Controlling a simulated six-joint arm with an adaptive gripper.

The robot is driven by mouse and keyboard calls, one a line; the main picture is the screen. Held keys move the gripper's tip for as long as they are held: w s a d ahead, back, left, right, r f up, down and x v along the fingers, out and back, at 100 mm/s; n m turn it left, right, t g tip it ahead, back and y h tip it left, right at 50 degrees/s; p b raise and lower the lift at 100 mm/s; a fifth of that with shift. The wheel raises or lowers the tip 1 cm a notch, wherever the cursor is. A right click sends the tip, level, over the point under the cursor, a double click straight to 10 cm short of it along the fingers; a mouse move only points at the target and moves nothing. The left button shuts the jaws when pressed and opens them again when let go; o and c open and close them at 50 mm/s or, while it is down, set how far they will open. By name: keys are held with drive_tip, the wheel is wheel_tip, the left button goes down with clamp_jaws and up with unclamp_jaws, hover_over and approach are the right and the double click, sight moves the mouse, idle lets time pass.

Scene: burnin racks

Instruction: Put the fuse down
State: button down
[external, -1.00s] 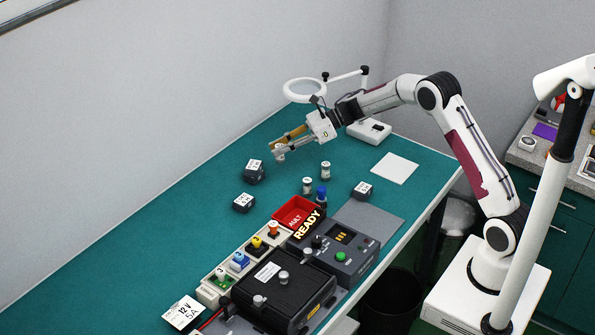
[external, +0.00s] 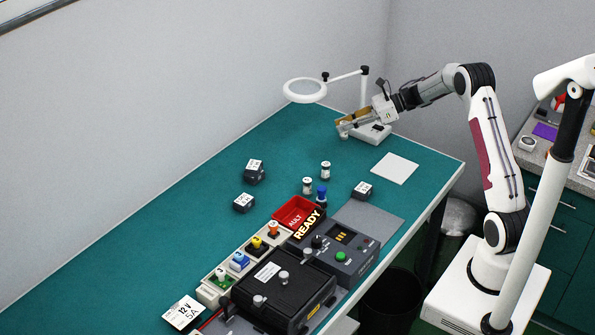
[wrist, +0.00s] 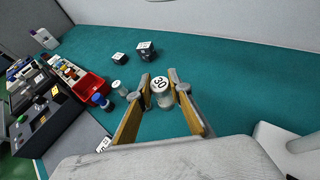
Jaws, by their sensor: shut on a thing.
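My gripper (external: 346,126) is at the far end of the green table, in front of the magnifier lamp's base. In the wrist view my gripper (wrist: 161,90) is shut on a fuse, a pale cylinder (wrist: 162,99) with "30" on its top. In the external view the held fuse (external: 343,134) is small and partly hidden by the fingers, low over the green surface. I cannot tell whether it touches the table.
The magnifier lamp's white base (external: 373,133) stands close to my gripper. Two pale cylinders (external: 326,169) (external: 307,186), a blue-topped one (external: 321,196), dark blocks (external: 254,170) and a red tray (external: 284,213) are nearer.

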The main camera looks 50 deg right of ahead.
sight(344, 139)
drive_tip(key=shift+d, duration=0.1)
idle(0.3)
drive_tip(key=shift+f, duration=3.1)
drive_tip(key=shift+f, duration=0.1)
drive_tip(key=shift+f, duration=1.8)
drive_tip(key=shift+f, duration=0.1)
drive_tip(key=c, duration=1.8)
unclamp_jaws()
drive_tip(key=shift+c, duration=0.2)
